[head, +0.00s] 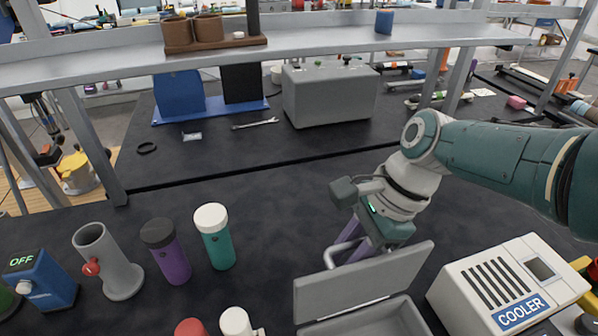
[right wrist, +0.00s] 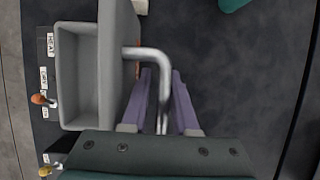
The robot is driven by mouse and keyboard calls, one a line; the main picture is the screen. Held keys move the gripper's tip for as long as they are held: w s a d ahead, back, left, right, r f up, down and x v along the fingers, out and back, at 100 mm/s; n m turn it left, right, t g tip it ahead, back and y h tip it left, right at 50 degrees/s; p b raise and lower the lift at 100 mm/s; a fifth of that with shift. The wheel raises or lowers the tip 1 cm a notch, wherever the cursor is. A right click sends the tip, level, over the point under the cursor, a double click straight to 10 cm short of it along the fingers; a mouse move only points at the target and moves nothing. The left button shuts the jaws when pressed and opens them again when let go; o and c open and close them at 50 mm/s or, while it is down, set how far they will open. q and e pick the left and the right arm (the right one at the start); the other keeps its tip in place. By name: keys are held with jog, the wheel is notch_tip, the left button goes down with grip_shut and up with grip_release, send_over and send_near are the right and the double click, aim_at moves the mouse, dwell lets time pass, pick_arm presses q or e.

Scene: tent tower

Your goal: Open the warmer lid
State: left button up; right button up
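The warmer seems to be the grey box (head: 398,318) at the bottom of the head view, also in the right wrist view (right wrist: 80,75). Its lid (head: 362,282) stands raised, and the empty-looking inside shows in the wrist view. A bent metal handle (right wrist: 148,54) sticks out from the lid's outer side. My right gripper (right wrist: 162,85) has its purple fingers on either side of this handle, with gaps visible between them and the bar. In the head view the right gripper (head: 357,240) is behind the lid, its tips partly hidden. My left gripper is not in view.
A white cooler (head: 510,285) stands right of the box. Left are a teal bottle (head: 215,237), a purple bottle (head: 166,250), a grey holder (head: 106,262) and a blue OFF box (head: 39,280). A large grey case (head: 330,93) stands behind, under a raised shelf (head: 330,42).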

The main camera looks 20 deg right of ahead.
jog(key=shift+r, duration=0.1)
jog(key=p+v, duration=0.6)
jog(key=v, duration=0.3)
jog(key=shift+d+r+p, duration=0.15)
jog(key=shift+r+p, duration=0.2)
jog(key=shift+r, duration=0.05)
